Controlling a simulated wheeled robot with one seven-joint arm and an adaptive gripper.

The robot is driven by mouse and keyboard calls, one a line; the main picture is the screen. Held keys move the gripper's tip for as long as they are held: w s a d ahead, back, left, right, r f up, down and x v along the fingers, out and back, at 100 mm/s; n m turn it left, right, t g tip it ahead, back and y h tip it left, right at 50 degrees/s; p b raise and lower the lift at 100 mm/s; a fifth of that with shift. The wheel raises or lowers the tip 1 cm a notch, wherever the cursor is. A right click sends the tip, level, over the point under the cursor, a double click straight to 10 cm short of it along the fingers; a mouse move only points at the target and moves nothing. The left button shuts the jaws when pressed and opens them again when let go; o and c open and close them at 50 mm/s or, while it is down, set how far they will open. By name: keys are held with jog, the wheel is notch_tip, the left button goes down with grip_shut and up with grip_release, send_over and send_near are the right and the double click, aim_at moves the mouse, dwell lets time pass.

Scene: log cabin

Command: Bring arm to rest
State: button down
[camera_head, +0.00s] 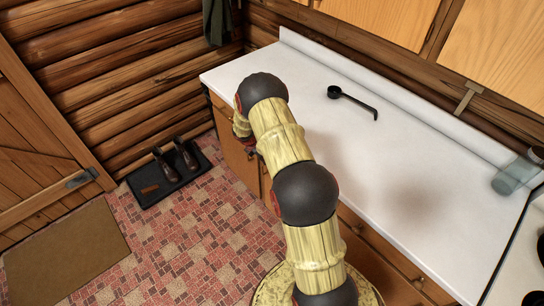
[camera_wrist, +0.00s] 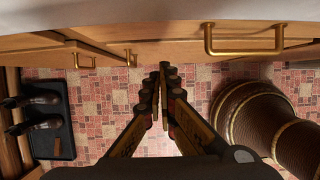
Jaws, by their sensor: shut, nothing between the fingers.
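My arm reaches out from the bottom of the head view, up beside the white counter, and bends downward at its far end. My gripper (camera_wrist: 166,78) shows in the wrist view with its two dark fingers together at the tips and nothing between them. It points along the front of the wooden cabinets, over the tiled floor, apart from the drawer handles. In the head view the gripper is mostly hidden behind the arm's far bend.
The white counter (camera_head: 390,160) holds a black ladle (camera_head: 352,101) and a glass jar (camera_head: 513,176). Brass handles (camera_wrist: 245,50) stick out from the cabinet fronts. Dark shoes (camera_head: 178,160) stand on a black tray (camera_head: 151,190) by the log wall. A brown doormat (camera_head: 65,255) lies left. The tiled floor between is clear.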

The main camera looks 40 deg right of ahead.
jog(key=p+v, duration=0.1)
jog(key=v, duration=0.8)
jog(key=shift+r, duration=0.45)
